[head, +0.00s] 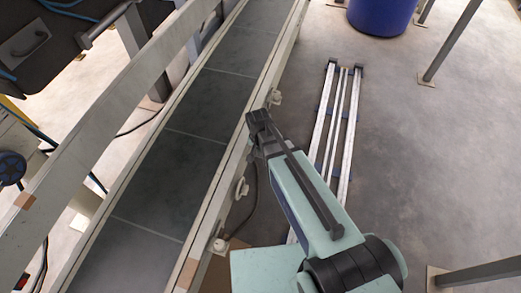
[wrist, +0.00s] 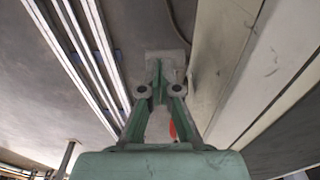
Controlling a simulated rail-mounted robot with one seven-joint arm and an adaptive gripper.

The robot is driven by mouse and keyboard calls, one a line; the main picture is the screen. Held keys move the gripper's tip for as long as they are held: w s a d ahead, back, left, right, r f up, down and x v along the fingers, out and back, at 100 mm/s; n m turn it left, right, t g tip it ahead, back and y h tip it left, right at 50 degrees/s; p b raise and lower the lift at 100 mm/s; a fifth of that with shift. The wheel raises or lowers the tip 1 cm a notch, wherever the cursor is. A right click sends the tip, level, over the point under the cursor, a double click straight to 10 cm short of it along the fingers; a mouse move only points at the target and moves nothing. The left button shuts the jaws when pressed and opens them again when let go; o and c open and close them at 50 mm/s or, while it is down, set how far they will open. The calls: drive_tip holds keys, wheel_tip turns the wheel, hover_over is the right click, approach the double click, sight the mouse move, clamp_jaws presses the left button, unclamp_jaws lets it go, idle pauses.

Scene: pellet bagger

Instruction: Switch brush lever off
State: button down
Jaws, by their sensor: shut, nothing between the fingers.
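I cannot pick out the brush lever for certain in either view. My gripper (head: 258,125) is shut and empty beside the right side rail of the conveyor (head: 204,91) in the head view. In the wrist view my gripper (wrist: 158,68) points away from the camera with its fingers together. A small red piece (wrist: 172,130) shows between the finger linkages, mostly hidden; I cannot tell what it is part of. Small pale fittings (head: 241,187) sit along the outer side of the conveyor rail, apart from my gripper.
Long parallel metal rails (head: 331,130) lie on the floor to the right of the conveyor. A blue drum (head: 381,15) stands at the back. A grey post (head: 452,42) rises at the right. A black cable runs beside the conveyor. Open floor lies on the right.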

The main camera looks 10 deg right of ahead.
drive_tip(key=shift+s+a+f, duration=0.15)
drive_tip(key=shift+s+f, duration=0.15)
drive_tip(key=shift+f, duration=0.35)
drive_tip(key=shift+s+a+f, duration=0.1)
drive_tip(key=shift+s+f, duration=0.2)
drive_tip(key=shift+f, duration=0.3)
drive_tip(key=r+p, duration=0.3)
drive_tip(key=r, duration=0.1)
drive_tip(key=shift+w+d, duration=0.1)
drive_tip(key=shift+w, duration=0.2)
drive_tip(key=s+a+r, duration=0.2)
drive_tip(key=s+r, duration=0.3)
drive_tip(key=r, duration=0.3)
drive_tip(key=shift+r+p, duration=0.15)
drive_tip(key=shift+p, duration=0.15)
